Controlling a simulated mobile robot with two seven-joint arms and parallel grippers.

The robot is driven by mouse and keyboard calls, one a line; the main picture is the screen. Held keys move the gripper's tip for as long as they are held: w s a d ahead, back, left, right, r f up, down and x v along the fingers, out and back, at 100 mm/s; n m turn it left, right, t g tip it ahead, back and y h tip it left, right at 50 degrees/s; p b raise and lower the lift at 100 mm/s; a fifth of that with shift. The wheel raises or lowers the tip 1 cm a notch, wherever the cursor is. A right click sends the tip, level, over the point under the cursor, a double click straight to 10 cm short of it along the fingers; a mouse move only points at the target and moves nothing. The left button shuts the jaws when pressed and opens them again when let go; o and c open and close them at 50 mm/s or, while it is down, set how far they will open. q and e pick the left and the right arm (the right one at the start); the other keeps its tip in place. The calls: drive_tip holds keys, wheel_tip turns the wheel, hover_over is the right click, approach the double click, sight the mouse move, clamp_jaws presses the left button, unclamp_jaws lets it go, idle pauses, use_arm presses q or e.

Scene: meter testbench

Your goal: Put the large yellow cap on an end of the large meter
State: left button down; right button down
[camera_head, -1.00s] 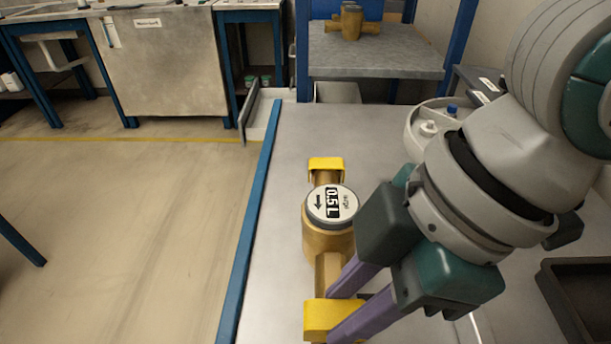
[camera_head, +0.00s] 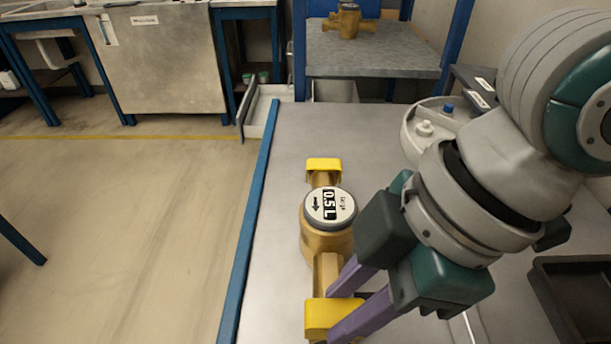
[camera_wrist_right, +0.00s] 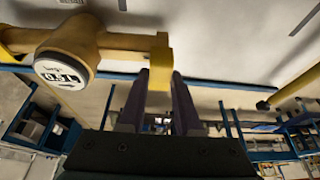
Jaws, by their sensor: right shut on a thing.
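The large meter (camera_head: 322,240) is a brass body with a round dial marked "0.5 L", lying lengthwise on the metal table. One yellow cap (camera_head: 323,165) sits on its far end. Another yellow cap (camera_head: 330,314) is at its near end, between the purple fingers of my right gripper (camera_head: 352,300), which is shut on it. In the right wrist view this cap (camera_wrist_right: 161,62) meets the pipe end of the meter (camera_wrist_right: 95,42), with the gripper fingers (camera_wrist_right: 160,100) on either side. Whether it is fully seated cannot be told. My left gripper is not in view.
A round grey-white container (camera_head: 412,130) with small items stands at the back right of the table. A black tray (camera_head: 575,300) is at the right. A blue rail (camera_head: 250,220) edges the table's left side. Another brass meter (camera_head: 348,22) sits on a far shelf.

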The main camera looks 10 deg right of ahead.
drive_tip(key=shift+f, duration=0.15)
drive_tip(key=shift+f, duration=0.6)
idle(0.6)
drive_tip(key=shift+f+b, duration=0.15)
drive_tip(key=shift+b, duration=0.15)
